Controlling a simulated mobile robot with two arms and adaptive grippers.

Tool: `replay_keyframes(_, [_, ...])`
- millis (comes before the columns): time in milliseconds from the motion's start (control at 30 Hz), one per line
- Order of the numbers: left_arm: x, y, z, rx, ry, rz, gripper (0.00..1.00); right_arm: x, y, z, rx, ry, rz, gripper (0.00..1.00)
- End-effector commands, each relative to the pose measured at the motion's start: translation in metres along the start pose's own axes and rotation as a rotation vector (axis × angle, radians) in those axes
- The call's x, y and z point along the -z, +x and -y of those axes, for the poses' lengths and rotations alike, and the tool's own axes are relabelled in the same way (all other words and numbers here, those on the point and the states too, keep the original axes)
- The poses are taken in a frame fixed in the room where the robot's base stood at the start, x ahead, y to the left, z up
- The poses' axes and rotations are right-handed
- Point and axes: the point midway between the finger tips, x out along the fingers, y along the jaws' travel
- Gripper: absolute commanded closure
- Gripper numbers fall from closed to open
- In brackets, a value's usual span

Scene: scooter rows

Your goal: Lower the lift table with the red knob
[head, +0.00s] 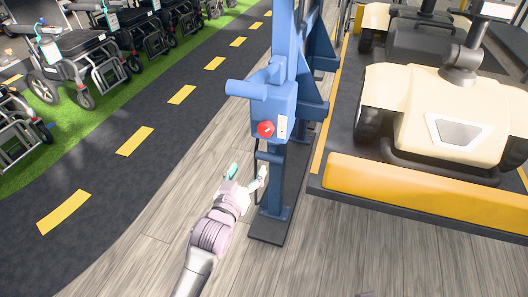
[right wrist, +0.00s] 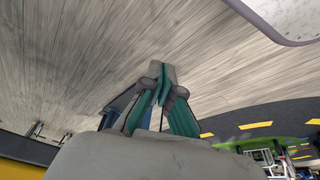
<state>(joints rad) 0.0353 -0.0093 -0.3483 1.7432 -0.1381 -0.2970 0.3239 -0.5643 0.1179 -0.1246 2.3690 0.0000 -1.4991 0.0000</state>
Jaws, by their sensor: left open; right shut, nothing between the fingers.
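The red knob (head: 265,129) sits on the front of a blue control box (head: 272,106) on a blue upright post. The platform with the yellow front edge (head: 420,196), which looks like the lift table, stands right of the post and carries a cream vehicle (head: 445,105). My left gripper (head: 248,174) is open and empty, below the knob and slightly to its left, apart from it. In the right wrist view, my right gripper (right wrist: 164,72) is shut and empty above the wooden floor.
The blue post's dark base plate (head: 268,238) rests on the wooden floor. A dark lane with yellow dashes (head: 135,141) runs at the left. Several wheelchair-like scooters (head: 75,55) stand on a green strip beyond it. Bare floor lies in front of the platform.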

Motion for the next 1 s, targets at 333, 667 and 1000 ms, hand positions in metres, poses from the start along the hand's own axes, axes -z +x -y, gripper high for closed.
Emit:
replay_keyframes(333, [0.035,0.017,-0.011,-0.024,-0.011,-0.087,0.26,-0.003,-0.018,-0.001,-0.003,0.001,-0.013,1.0])
replay_keyframes(667, [0.039,0.087,-0.012,-0.024,-0.012,-0.086,0.26,0.013,-0.001,0.002,0.002,-0.002,-0.109,1.0])
replay_keyframes(1000, [0.043,0.127,-0.013,-0.023,-0.011,-0.083,0.26,0.076,-0.006,0.01,0.018,-0.011,-0.411,1.0])
